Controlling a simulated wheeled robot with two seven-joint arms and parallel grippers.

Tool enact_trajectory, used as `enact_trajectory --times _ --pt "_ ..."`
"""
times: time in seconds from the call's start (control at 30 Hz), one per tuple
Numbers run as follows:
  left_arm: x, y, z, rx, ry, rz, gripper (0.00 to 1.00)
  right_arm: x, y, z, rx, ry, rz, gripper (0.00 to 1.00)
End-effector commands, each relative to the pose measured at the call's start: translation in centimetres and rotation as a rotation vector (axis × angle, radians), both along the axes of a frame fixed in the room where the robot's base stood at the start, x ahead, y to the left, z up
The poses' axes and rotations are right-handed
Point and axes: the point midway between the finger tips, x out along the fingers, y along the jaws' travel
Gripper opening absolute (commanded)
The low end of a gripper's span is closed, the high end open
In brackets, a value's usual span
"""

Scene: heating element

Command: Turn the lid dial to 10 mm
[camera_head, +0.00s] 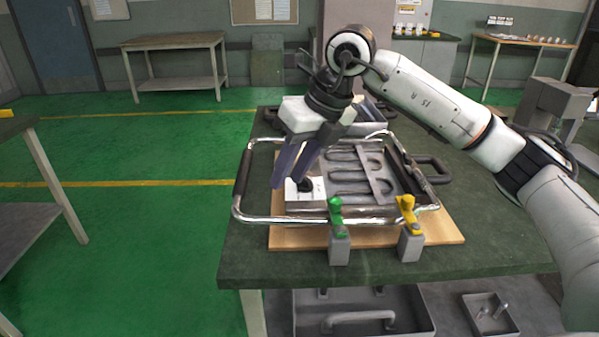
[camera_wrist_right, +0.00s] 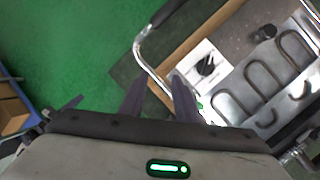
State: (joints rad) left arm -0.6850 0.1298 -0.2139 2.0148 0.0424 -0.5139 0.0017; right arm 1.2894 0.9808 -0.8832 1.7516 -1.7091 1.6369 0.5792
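The dial is a black knob (camera_head: 305,184) on a white square plate at the front left of the metal panel (camera_head: 305,204). In the right wrist view the dark knob (camera_wrist_right: 206,67) sits on its white plate (camera_wrist_right: 218,72) with black markings too small to read. My right gripper (camera_head: 293,184) points down over the left part of the panel, its dark fingers open and empty. In the right wrist view its fingertips (camera_wrist_right: 157,80) are spread, to the left of the knob; I see no contact with it. My left gripper is not in view.
A serpentine heating element (camera_head: 350,172) lies right of the dial. A chrome rail (camera_head: 285,219) with black grips surrounds the panel. A green-topped clamp (camera_head: 337,225) and a yellow-topped clamp (camera_head: 409,225) stand at the front.

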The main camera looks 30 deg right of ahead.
Motion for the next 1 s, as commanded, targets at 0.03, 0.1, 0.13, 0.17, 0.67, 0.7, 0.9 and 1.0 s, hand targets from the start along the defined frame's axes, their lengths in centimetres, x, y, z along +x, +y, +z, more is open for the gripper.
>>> enact_trajectory --times 0.03,0.1,0.13,0.17,0.67,0.7,0.9,1.0 --pt "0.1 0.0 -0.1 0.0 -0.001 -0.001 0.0 0.1 -2.6 1.3 -0.064 -0.018 -0.056 0.3" --pt "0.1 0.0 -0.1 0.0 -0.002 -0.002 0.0 0.0 -5.0 2.5 -0.124 -0.027 -0.114 0.3" --pt "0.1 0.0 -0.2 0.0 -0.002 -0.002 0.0 0.0 -5.7 2.9 -0.143 -0.03 -0.133 0.3" --pt "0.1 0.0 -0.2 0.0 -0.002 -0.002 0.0 0.0 -6.3 3.1 -0.156 -0.031 -0.146 0.3" --pt "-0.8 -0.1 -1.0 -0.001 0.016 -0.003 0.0 2.6 -7.0 -3.4 -0.176 -0.029 -0.164 0.3" --pt "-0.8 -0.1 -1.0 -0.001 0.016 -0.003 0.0 2.8 -7.0 -4.0 -0.175 -0.03 -0.164 0.3" --pt "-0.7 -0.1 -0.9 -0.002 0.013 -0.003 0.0 3.6 -7.1 -5.7 -0.174 -0.032 -0.164 0.3" --pt "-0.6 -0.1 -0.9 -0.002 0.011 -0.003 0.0 3.8 -7.1 -6.0 -0.174 -0.033 -0.163 0.3"
